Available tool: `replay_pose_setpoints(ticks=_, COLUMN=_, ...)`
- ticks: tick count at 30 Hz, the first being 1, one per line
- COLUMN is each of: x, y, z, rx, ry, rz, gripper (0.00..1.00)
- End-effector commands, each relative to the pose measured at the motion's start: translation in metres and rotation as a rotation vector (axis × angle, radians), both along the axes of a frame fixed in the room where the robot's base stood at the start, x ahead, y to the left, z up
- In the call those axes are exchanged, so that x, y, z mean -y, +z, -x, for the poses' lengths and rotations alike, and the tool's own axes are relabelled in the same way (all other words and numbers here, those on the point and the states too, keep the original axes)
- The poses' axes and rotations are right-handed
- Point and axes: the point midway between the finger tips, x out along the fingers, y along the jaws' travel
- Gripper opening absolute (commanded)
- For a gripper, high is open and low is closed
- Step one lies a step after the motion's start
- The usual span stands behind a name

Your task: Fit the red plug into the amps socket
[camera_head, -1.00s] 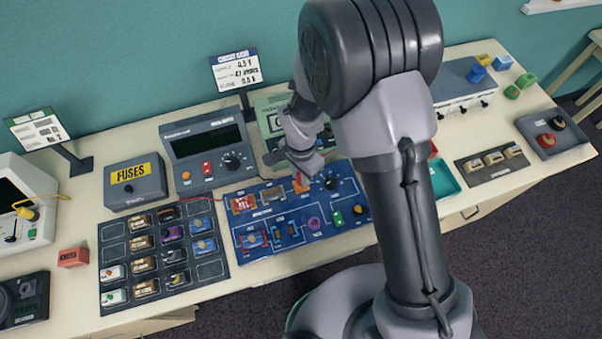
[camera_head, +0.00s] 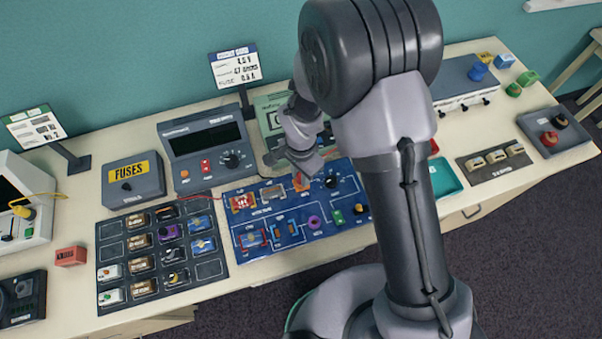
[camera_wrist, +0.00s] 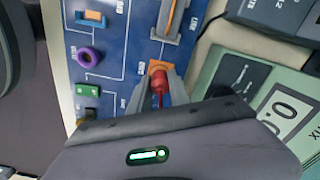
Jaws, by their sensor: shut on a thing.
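The red plug (camera_wrist: 159,84) is between the fingers of my gripper (camera_wrist: 155,90) in the wrist view. My gripper is shut on it. The plug's far end meets an orange block (camera_wrist: 158,67) on the blue circuit board (camera_wrist: 115,45). I cannot tell whether it is in a hole there or only touching. The label beside the block is too small to read, so I cannot tell if this is the amps socket. In the head view, my gripper (camera_head: 306,166) is low over the board's back edge, by the orange block (camera_head: 301,182). The plug is hidden there.
A green meter (camera_wrist: 233,75) stands close beside my gripper in the wrist view. A purple ring (camera_wrist: 88,57) and a green part (camera_wrist: 87,90) sit on the board. A dark bench meter (camera_head: 206,150) and a parts tray (camera_head: 118,226) lie left of the board.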

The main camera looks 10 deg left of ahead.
Motion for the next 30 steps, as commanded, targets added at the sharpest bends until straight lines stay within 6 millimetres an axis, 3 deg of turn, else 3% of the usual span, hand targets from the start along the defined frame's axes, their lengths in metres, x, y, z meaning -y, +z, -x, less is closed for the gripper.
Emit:
replay_pose_setpoints(ticks=15, x=0.0, y=-0.0068, z=0.0, rx=0.0, ry=0.0, rz=0.0, gripper=0.0)
replay_pose_setpoints(ticks=16, x=0.0, y=-0.0068, z=0.0, rx=0.0, ry=0.0, rz=0.0, gripper=0.25)
replay_pose_setpoints(ticks=19, x=0.0, y=-0.0062, z=0.0, rx=0.0, ry=0.0, rz=0.0, gripper=0.45)
replay_pose_setpoints(ticks=20, x=0.0, y=-0.0062, z=0.0, rx=0.0, ry=0.0, rz=0.0, gripper=0.49)
replay_pose_setpoints(ticks=26, x=0.0, y=-0.0062, z=0.0, rx=0.0, ry=0.0, rz=0.0, gripper=0.49)
replay_pose_setpoints(ticks=30, x=0.0, y=-0.0063, z=0.0, rx=0.0, ry=0.0, rz=0.0, gripper=0.7)
